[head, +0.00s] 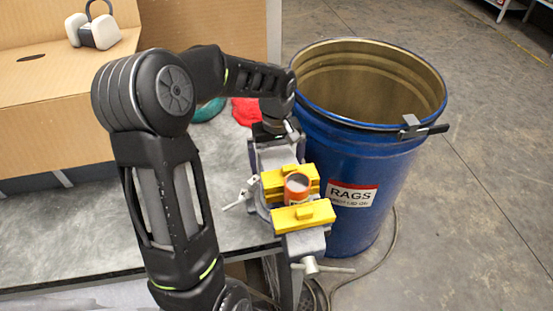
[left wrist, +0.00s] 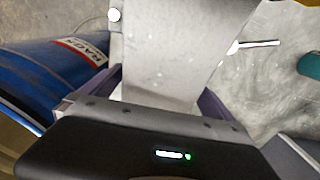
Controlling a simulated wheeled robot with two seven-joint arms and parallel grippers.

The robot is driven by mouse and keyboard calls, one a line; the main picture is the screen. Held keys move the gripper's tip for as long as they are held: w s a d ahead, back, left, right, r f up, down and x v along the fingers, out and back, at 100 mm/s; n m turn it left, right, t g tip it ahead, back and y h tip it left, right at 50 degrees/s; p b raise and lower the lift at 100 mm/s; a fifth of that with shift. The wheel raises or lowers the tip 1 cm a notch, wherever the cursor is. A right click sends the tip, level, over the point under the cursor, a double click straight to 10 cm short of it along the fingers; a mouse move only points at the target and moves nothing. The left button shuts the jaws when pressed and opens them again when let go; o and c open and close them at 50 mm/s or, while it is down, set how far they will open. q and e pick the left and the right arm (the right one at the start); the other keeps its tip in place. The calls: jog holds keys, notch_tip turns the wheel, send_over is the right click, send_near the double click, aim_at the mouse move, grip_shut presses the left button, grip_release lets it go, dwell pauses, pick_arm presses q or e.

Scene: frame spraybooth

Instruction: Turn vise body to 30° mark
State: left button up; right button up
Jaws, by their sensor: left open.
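The vise body (head: 304,243) is grey and sits at the table's right edge in the head view, with yellow jaw covers (head: 303,216). An orange ring-shaped part (head: 297,187) stands between the jaws. My left gripper (head: 272,131) is at the far end of the vise, partly hidden by my arm. In the left wrist view, its two fingers (left wrist: 172,85) are open, one on each side of a grey vise surface (left wrist: 170,50). I cannot tell whether they touch it. No degree mark is readable. My right gripper is not in view.
A blue rag drum (head: 345,150) stands close to the vise's right, with a black clamp (head: 420,128) on its rim. A red cloth (head: 245,111) and a teal item (head: 207,108) lie behind my arm. A cardboard box (head: 50,110) is at back left. The grey tabletop (head: 70,225) is clear at left.

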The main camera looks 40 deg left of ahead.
aim_at(263, 158)
pick_arm(q)
jog(key=shift+c, duration=0.6)
jog(key=c, duration=1.9)
jog(key=shift+s+a+n+b, duration=0.2)
jog(key=shift+n+b, duration=0.1)
jog(key=shift+s+a+n+b, duration=0.3)
jog(key=shift+s+n+b, duration=0.3)
jog(key=shift+n, duration=0.4)
jog(key=shift+s+a+n+b, duration=0.15)
jog(key=shift+s+n+b, duration=0.25)
jog(key=shift+n, duration=0.35)
jog(key=shift+s+a+n+b, duration=0.2)
jog(key=shift+s+n, duration=0.25)
jog(key=shift+n, duration=0.3)
jog(key=shift+s, duration=0.1)
jog(key=o, duration=2)
